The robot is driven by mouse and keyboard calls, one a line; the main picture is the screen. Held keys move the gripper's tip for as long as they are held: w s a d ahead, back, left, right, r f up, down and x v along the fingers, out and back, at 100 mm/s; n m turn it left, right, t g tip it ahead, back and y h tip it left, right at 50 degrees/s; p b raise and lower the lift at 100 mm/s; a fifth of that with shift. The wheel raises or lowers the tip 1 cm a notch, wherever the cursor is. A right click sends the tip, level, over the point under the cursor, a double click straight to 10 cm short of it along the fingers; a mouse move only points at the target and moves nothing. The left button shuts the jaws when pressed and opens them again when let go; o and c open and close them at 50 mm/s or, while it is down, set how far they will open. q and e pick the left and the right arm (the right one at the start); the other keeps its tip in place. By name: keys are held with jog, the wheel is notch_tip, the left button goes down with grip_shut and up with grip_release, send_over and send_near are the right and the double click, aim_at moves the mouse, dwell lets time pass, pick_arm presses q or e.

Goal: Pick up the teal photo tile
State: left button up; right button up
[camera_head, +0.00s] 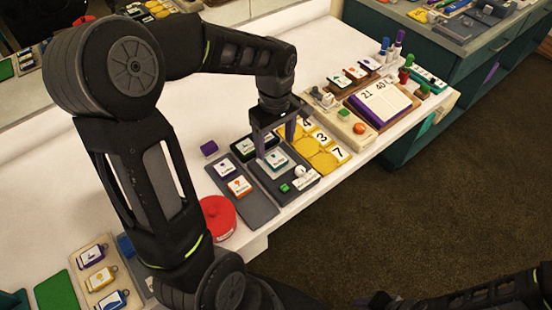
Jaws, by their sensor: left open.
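The teal photo tile (277,159) is a small white-faced tile with a teal mark. It lies on a dark grey tray (270,183) near the front edge of the white counter. My left gripper (275,146) points down over the tray, with its two fingers apart and nothing held between them. The fingertips are just behind the teal tile in the picture; I cannot tell whether they touch anything. My right gripper does not show; only dark arm parts show at the lower right.
Purple and orange tiles (231,178) lie on a grey board to the left, with a red round container (218,217) nearby. Yellow number cards (319,150) are close on the right.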

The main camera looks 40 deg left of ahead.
aim_at(276, 159)
pick_arm(q)
jog(key=shift+f, duration=0.2)
notch_tip(276, 159, down, 5)
jog(key=shift+d+f+p, duration=0.1)
jog(key=shift+p, duration=0.3)
jog(key=shift+c, duration=0.3)
jog(key=c, duration=1.4)
